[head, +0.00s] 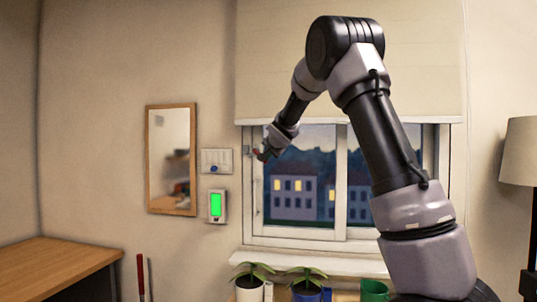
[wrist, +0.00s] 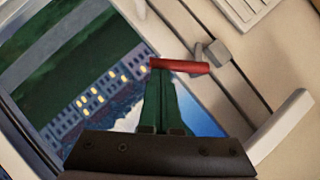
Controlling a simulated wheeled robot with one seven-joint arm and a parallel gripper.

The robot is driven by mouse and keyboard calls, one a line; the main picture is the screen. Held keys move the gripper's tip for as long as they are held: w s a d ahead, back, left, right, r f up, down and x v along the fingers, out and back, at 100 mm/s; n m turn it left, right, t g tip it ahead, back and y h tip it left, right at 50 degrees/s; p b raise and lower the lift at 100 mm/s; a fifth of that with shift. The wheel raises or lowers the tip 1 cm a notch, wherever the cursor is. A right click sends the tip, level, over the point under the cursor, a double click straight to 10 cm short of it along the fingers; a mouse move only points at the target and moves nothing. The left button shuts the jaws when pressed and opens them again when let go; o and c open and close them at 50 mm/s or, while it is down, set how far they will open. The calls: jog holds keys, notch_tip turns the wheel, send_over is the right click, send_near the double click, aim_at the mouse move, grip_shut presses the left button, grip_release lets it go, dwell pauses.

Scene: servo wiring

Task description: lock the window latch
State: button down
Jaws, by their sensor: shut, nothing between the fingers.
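The window latch shows in the wrist view as a red lever (wrist: 182,66) joined to a small grey block (wrist: 214,54) beside the frame. The lever points left in that view, out over the glass. My gripper (wrist: 163,74) is shut and empty, with its dark green fingers together. Their tips are right at the lever's free end; I cannot tell whether they touch it. In the head view my gripper (head: 266,152) is at the left side of the window (head: 305,185), beside the small red lever (head: 257,155), which it partly hides.
A pale handle (wrist: 285,125) sticks out from the frame at right in the wrist view. In the head view, a switch plate (head: 216,160), a green-lit panel (head: 217,206) and a mirror (head: 171,160) are left of the window. Potted plants (head: 250,290) stand below the sill.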

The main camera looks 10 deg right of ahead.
jog(key=shift+w+a+f+m+t+y, duration=0.2)
jog(key=shift+a+f+m+t+y, duration=0.35)
jog(key=shift+m, duration=0.35)
jog(key=shift+w+a+f+m+t+y, duration=0.35)
jog(key=shift+f+m+t, duration=0.3)
jog(key=shift+m, duration=0.25)
jog(key=shift+w+a+f+m+t+y, duration=0.1)
jog(key=shift+a+f+m+t+y, duration=0.4)
jog(key=shift+m, duration=0.4)
jog(key=shift+f, duration=0.1)
